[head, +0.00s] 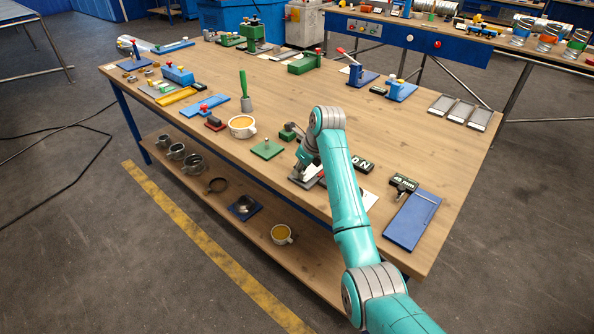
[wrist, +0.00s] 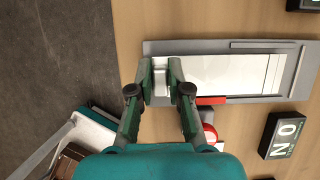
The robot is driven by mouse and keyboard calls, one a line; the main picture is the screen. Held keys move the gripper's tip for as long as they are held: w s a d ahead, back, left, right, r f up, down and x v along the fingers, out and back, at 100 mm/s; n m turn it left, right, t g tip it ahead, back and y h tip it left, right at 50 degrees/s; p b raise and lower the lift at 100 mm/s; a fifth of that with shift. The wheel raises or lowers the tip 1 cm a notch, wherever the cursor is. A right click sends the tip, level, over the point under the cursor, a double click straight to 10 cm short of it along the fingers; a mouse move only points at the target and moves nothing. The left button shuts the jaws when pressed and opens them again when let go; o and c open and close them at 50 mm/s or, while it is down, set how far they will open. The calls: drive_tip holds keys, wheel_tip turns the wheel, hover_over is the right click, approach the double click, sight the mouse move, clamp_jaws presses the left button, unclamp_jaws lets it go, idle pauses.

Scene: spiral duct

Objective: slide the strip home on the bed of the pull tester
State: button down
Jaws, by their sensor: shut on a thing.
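The bed of the pull tester (wrist: 150,48) is a flat grey plate running left to right in the wrist view. A pale, shiny strip (wrist: 225,72) lies along it, with thin cross lines near its right end. A raised grey rail (wrist: 265,44) runs along the upper edge, and a red piece (wrist: 211,100) sits at the lower edge. My gripper (wrist: 160,72) is closed at the bed's left end, its fingers on either side of a small silvery part at the strip's left end. In the head view my gripper (head: 303,174) is low over the table, and my arm hides much of the tester.
A dark sign with white letters (wrist: 286,135) stands beside the bed. A red-and-white knob (wrist: 209,132) is close below it. A green plate (head: 267,149), a cup (head: 242,126) and a blue plate (head: 412,220) lie around on the wooden table (head: 390,130). The table's front edge is close.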

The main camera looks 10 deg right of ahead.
sight(308, 171)
drive_tip(key=shift+w+d, duration=0.45)
drive_tip(key=shift+d, duration=0.2)
drive_tip(key=shift+w+d, duration=0.4)
drive_tip(key=shift+d, duration=0.2)
drive_tip(key=shift+w+d+f, duration=0.2)
drive_tip(key=shift+d, duration=0.05)
drive_tip(key=shift+c, duration=2.3)
unclamp_jaws()
drive_tip(key=shift+r, duration=3.5)
